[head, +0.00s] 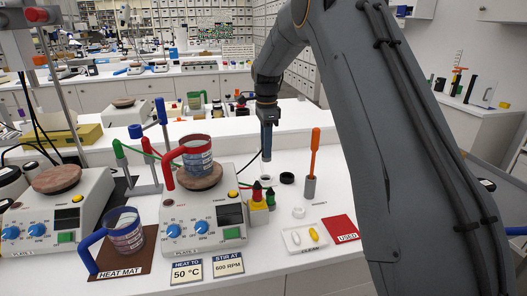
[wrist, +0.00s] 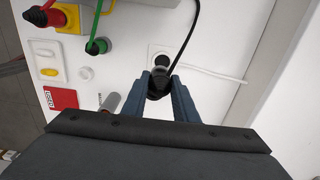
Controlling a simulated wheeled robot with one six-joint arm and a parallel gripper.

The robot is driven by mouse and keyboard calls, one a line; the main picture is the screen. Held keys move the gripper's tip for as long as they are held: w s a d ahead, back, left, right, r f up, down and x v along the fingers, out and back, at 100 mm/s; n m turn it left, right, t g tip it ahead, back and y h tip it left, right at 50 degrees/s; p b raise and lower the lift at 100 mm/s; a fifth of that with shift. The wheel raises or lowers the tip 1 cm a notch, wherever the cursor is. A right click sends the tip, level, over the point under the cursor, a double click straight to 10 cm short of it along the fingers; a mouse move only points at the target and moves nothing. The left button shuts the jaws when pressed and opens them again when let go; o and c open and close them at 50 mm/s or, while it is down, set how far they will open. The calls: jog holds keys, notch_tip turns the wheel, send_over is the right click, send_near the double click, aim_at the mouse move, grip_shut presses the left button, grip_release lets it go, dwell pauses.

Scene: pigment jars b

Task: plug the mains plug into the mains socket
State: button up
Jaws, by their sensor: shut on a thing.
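My gripper (wrist: 160,92) is shut on the black mains plug (wrist: 160,80), which sits between its two fingertips in the wrist view. A black cable (wrist: 196,25) runs up from the plug. A pale plate with a dark round part (wrist: 161,57), which looks like the mains socket, lies just beyond the plug. The plug partly covers it, and I cannot tell whether they touch. In the head view my gripper (head: 266,148) points down over the back of the bench, right of the hotplate (head: 205,215). The socket is not clear there.
An orange-handled tool (head: 313,160) stands upright right of my gripper. A tray (head: 293,244) and a red card (head: 340,228) are at the front. A mug (head: 197,155) stands on the hotplate.

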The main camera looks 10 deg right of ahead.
aim_at(265, 161)
jog(key=shift+w+f, duration=0.3)
jog(key=shift+r, duration=0.1)
jog(key=shift+f+b, duration=0.9)
jog(key=shift+f, duration=2.05)
jog(key=shift+f, duration=1.25)
dwell(0.3)
jog(key=o, duration=1.1)
jog(key=shift+r+b, duration=1.15)
jog(key=shift+r, duration=2.75)
